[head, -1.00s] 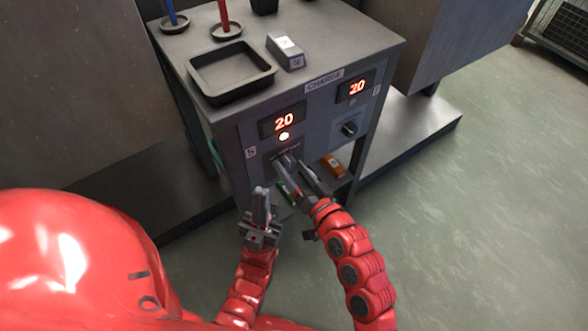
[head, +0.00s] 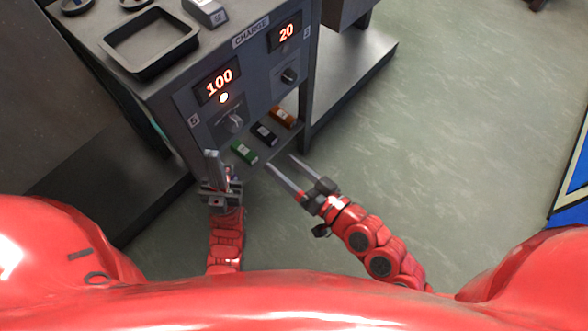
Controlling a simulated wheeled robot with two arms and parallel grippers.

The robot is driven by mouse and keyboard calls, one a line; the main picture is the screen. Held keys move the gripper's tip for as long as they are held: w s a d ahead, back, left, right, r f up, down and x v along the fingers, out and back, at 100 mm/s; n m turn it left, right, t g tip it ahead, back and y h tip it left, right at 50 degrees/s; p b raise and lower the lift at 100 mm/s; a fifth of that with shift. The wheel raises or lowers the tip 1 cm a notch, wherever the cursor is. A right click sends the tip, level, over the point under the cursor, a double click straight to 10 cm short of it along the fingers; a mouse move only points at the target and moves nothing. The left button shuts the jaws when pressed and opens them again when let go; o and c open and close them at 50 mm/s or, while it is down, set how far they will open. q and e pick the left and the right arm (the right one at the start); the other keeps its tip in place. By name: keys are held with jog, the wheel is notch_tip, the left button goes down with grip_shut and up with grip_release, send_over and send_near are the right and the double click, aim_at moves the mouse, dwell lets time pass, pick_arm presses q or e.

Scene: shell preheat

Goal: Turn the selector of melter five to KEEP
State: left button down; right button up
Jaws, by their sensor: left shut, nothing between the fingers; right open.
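Melter five, marked 5, is the left half of the grey cabinet front. Its display (head: 218,84) reads 100, with a lit lamp (head: 224,98) under it. Its selector (head: 233,121) is a dark knob below the lamp; the lettering around it is too small to read. My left gripper (head: 213,157) is shut and empty, pointing up in front of the cabinet, below and left of the selector. My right gripper (head: 280,162) is open and empty, below and right of the selector, apart from it.
The neighbouring melter has a display (head: 286,32) reading 20 and its own knob (head: 289,76). Green (head: 244,152), black (head: 264,134) and orange (head: 283,117) blocks lie on the lower shelf. A black tray (head: 150,41) and a grey block (head: 205,11) are on top. Open floor lies right.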

jog(key=shift+p+v, duration=0.4)
jog(key=shift+v, duration=0.8)
jog(key=shift+r, duration=0.15)
